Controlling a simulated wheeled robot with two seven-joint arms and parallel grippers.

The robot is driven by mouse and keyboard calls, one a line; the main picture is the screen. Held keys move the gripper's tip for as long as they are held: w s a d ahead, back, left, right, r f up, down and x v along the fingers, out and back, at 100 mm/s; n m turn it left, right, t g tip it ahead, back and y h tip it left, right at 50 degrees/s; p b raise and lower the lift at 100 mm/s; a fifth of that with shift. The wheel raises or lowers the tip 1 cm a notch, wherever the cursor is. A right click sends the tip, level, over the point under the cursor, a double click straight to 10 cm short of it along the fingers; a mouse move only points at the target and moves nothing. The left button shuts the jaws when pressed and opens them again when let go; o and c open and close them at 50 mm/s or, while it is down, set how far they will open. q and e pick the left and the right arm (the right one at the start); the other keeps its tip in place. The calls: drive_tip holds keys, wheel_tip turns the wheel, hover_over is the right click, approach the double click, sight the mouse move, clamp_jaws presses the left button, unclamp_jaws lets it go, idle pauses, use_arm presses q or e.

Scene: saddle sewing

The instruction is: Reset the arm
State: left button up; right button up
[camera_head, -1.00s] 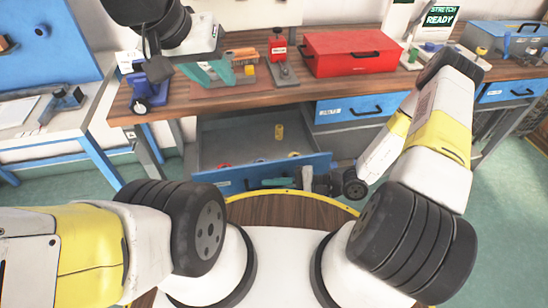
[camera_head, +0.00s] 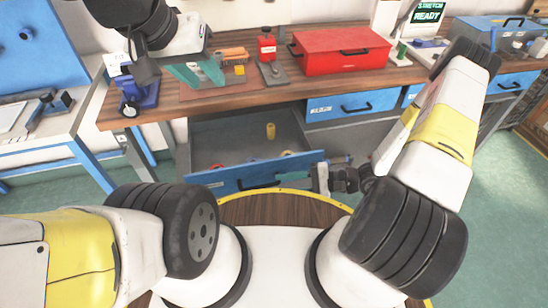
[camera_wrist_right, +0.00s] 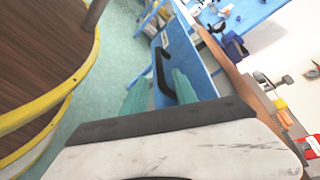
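My left gripper (camera_head: 198,75) hangs over the left part of the workbench, above a brown mat. Its teal fingers stand apart with nothing visible between them. My right gripper (camera_head: 322,178) is low at the right end of the open drawer's blue front (camera_head: 230,180). In the right wrist view its teal fingers (camera_wrist_right: 160,92) are apart. The black drawer handle (camera_wrist_right: 164,72) shows between and beyond them; I cannot tell how far off it is.
The open drawer holds a yellow spool (camera_head: 271,131) and small items by its front. On the wooden bench (camera_head: 240,100) stand a red toolbox (camera_head: 342,52), a red bottle (camera_head: 267,46) and a blue tool (camera_head: 138,92). A side table (camera_head: 40,125) is at the left.

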drive_tip(key=shift+d+r, duration=0.15)
drive_tip(key=shift+d, duration=0.5)
drive_tip(key=s+d+r+n+t+h, duration=0.1)
drive_tip(key=d+r+n+h, duration=0.1)
drive_tip(key=r, duration=1)
drive_tip(key=s+d+r+n+t+h, duration=0.2)
drive_tip(key=d+r+h, duration=0.3)
drive_tip(key=r, duration=0.8)
drive_tip(key=s+d+r+n+t+h, duration=0.2)
drive_tip(key=r+h, duration=0.4)
drive_tip(key=r, duration=0.7)
drive_tip(key=shift+d+r+n, duration=0.25)
drive_tip(key=shift+d+n, duration=0.55)
drive_tip(key=shift+d, duration=0.25)
